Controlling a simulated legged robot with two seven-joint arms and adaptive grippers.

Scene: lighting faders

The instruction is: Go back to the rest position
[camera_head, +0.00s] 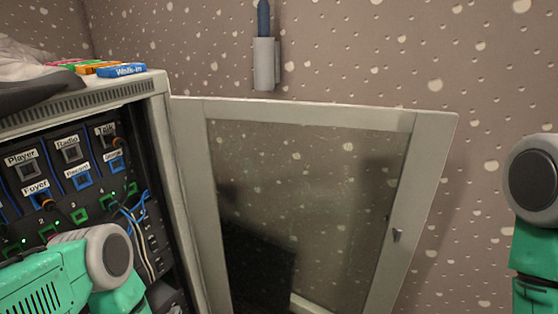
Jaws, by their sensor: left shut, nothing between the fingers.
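My left arm (60,280), green with a grey round joint, comes in at the lower left, in front of the lower part of the equipment rack (75,165). I cannot make out the fingertips of my left gripper clearly; it is shut and holds nothing. My right arm (535,185) shows at the right edge, with a grey joint above green links, beside the open cabinet door. My right gripper is out of view.
The rack has labelled sockets such as Player, Radio and Talk, and loose cables (138,225). Its glass-paned door (430,150) stands open across the middle. Coloured labels (122,70) lie on top. A grey holder (265,65) with a blue item hangs on the wall.

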